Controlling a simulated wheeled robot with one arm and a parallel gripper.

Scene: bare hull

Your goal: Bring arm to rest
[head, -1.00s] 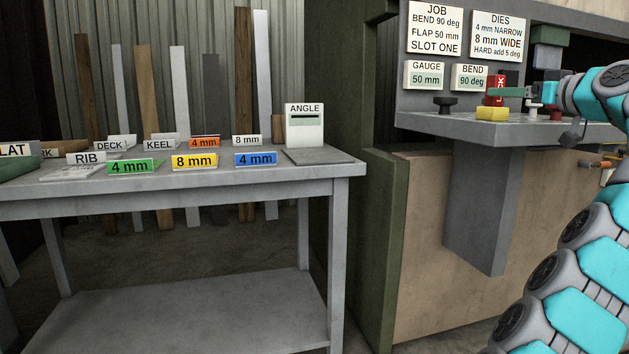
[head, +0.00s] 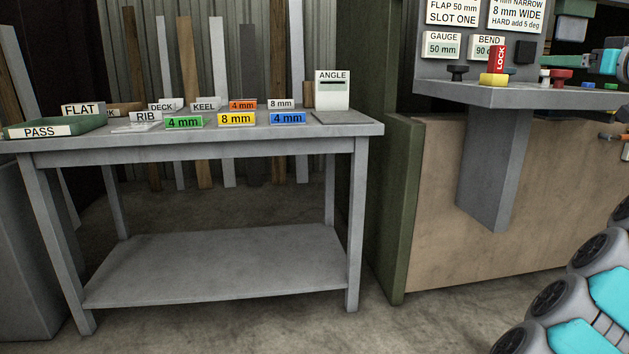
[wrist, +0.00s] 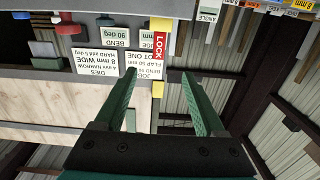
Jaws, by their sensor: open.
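My arm (head: 590,300) shows in teal and grey at the right edge of the head view, partly cut off. My gripper (wrist: 160,76) shows in the wrist view with its two green fingers apart. Nothing is held between them. The wrist picture is upside down. A red LOCK block (wrist: 160,46) with yellow ends appears beyond the fingertips there.
A grey workbench (head: 200,146) at the left carries labelled plates, a green PASS tray (head: 60,128) and an ANGLE gauge (head: 333,92). Black (head: 457,72) and red (head: 561,76) knobs stand on the machine shelf. The floor (head: 250,325) before the bench is clear.

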